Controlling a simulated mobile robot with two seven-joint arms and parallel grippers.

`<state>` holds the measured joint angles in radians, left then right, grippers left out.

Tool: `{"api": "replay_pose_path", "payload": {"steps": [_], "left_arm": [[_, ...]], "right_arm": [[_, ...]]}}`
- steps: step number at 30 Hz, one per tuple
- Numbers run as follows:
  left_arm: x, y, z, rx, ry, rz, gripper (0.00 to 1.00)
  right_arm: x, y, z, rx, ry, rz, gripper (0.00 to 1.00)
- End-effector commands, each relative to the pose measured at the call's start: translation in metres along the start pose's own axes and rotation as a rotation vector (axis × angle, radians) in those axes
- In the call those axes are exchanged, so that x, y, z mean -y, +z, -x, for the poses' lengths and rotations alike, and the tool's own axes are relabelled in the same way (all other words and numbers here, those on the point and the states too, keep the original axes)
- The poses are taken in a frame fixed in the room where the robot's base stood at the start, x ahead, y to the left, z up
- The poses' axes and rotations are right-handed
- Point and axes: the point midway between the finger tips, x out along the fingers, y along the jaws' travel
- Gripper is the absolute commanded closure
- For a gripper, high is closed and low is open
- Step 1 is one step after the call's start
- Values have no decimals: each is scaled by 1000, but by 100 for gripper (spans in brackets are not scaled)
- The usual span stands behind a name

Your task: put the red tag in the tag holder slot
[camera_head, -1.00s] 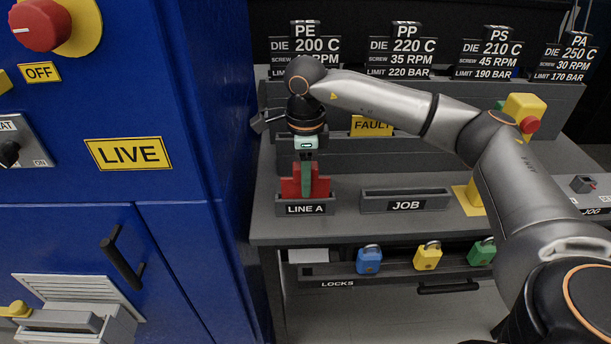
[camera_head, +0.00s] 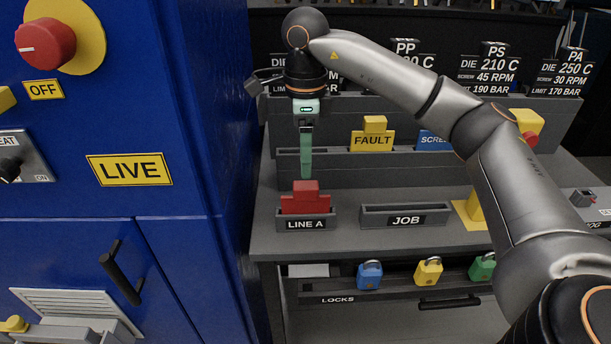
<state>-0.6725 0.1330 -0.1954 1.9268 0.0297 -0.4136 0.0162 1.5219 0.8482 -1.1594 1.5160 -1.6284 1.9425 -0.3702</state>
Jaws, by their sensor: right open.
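The red tag (camera_head: 305,199) stands upright in the grey holder slot labelled LINE A (camera_head: 306,223), at the left of the bench. Its stepped top shows above the holder's front wall and its lower part is hidden. My right gripper (camera_head: 306,172) points down just above the red tag, with a small gap between its green fingers and the tag's top. It is open and empty. My left gripper is not in view.
The JOB holder (camera_head: 405,215) to the right is empty. A yellow FAULT tag (camera_head: 372,139) and a blue tag (camera_head: 432,139) stand in the rack behind. A blue cabinet (camera_head: 185,190) rises close on the left. Padlocks hang below the bench front.

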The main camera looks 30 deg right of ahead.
Motion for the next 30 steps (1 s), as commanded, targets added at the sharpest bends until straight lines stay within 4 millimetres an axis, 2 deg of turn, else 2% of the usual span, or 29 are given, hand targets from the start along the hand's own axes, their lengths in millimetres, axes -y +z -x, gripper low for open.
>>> {"api": "replay_pose_path", "payload": {"steps": [3,7,30], "left_arm": [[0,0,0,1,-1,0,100],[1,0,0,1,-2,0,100],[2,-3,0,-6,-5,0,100]], "right_arm": [[0,1,18,2,0,1,36],[0,0,26,0,1,1,36],[0,0,27,-1,1,0,36]]}}
